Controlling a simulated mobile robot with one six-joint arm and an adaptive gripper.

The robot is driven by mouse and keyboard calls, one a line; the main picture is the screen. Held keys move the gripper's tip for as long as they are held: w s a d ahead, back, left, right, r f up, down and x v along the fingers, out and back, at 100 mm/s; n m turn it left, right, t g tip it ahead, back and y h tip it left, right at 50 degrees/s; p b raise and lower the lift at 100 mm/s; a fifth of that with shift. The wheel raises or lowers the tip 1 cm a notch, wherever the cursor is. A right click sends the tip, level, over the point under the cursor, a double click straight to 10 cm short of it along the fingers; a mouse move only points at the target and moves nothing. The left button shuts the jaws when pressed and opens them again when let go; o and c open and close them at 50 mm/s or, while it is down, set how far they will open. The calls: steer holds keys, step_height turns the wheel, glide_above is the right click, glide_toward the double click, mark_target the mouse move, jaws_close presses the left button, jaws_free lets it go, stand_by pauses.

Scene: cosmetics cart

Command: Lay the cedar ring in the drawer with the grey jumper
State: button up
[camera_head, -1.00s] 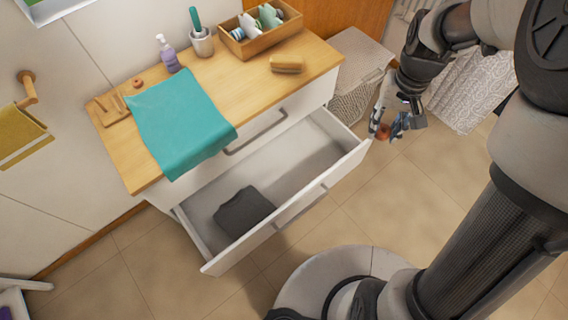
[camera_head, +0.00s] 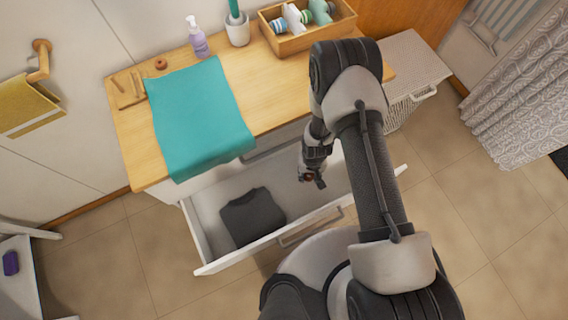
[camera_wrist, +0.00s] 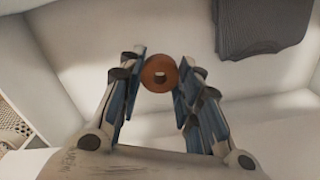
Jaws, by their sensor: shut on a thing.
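The cedar ring (camera_wrist: 147,74) is a small reddish-brown ring with a hole through it. It sits between the fingertips of my gripper (camera_wrist: 160,80) in the wrist view, and my gripper is shut on it. In the head view my gripper (camera_head: 313,180) hangs over the right part of the open drawer (camera_head: 219,186), and the ring shows as a small brown spot at its tip. The grey jumper (camera_head: 253,216) lies folded on the drawer floor, left of my gripper. It also shows at the upper right of the wrist view (camera_wrist: 262,24).
The wooden top (camera_head: 262,88) carries a teal towel (camera_head: 200,118), a soap bottle (camera_head: 197,38), a cup (camera_head: 237,32), a wooden box (camera_head: 283,46) and another small ring (camera_head: 160,64). A white basket (camera_head: 408,75) stands to the right. The drawer floor beside the jumper is clear.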

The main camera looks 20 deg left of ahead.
step_height(320, 180, down, 4)
steer(key=s, duration=0.2)
steer(key=b, duration=0.5)
glide_above(302, 196)
step_height(302, 196, down, 14)
steer(key=shift+r, duration=0.1)
steer(key=shift+f+b, duration=1)
steer(key=shift+f, duration=1.3)
steer(key=shift+f, duration=0.2)
steer(key=o, duration=0.8)
steer(key=shift+c, duration=0.2)
steer(key=shift+r, duration=0.1)
step_height(302, 196, up, 12)
steer(key=p, duration=0.4)
